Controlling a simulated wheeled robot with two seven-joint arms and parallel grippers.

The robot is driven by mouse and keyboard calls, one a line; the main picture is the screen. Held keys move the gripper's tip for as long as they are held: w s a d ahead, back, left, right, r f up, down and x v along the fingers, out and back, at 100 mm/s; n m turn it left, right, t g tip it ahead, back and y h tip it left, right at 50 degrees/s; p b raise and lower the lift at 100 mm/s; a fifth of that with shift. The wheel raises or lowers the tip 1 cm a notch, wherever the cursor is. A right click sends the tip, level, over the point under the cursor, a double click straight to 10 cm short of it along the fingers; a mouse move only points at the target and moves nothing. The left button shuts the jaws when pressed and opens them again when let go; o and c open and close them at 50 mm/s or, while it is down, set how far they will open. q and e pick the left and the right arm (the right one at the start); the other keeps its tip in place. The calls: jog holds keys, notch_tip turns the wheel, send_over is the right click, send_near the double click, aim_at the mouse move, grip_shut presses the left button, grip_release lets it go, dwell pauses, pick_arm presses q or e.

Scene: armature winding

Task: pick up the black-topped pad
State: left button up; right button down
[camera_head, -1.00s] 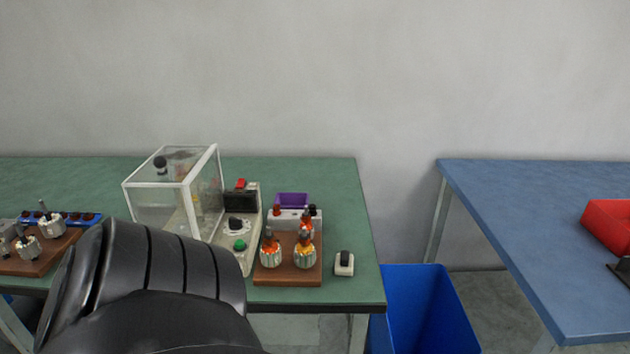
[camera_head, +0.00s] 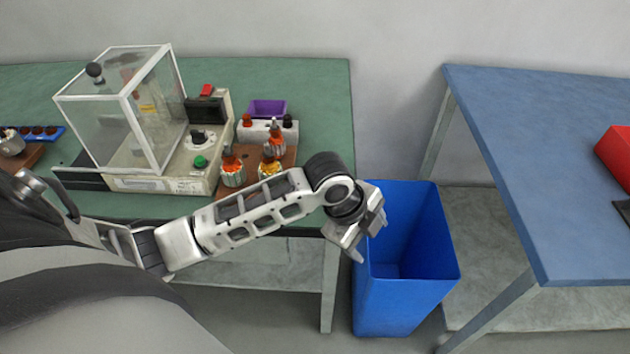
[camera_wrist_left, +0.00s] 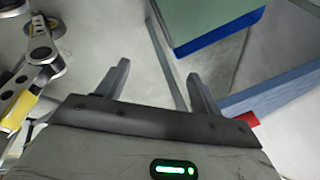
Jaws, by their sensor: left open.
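The black-topped pad does not show in the head view now; my left arm's dark wrist covers the table's front right corner, where a small white block with a black top stood earlier. My left gripper (camera_head: 368,239) is open and empty, beyond the green table's front edge and over the near left rim of the blue bin. In the left wrist view its two fingers (camera_wrist_left: 160,87) are spread with nothing between them, and no pad can be made out. My right gripper is not in view.
The green table (camera_head: 318,92) holds a clear-sided box machine (camera_head: 145,100), a wooden board with orange-topped parts (camera_head: 288,158) and a purple tray (camera_head: 267,108). A blue bin (camera_head: 410,297) stands between it and the blue table (camera_head: 550,170), which carries a red box (camera_head: 616,152).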

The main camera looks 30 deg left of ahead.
pick_arm(q)
jog(key=w+a+r+m+g+y, duration=0.2)
jog(key=w+a+r+m, duration=0.1)
jog(key=a+r+m, duration=0.45)
jog(key=w+a+r+m+g+y, duration=0.2)
jog(key=w+a+r+m, duration=0.15)
jog(key=a+r, duration=0.55)
jog(key=shift+m, duration=0.3)
jog(key=f, duration=0.6)
jog(key=d+f, duration=0.1)
jog(key=f, duration=0.2)
jog(key=shift+s+f, duration=0.1)
jog(key=shift+s, duration=0.3)
jog(key=shift+w+f, duration=0.15)
jog(key=shift+f, duration=1.25)
jog(key=shift+w+f, duration=0.1)
jog(key=shift+f, duration=1.3)
jog(key=c, duration=1.1)
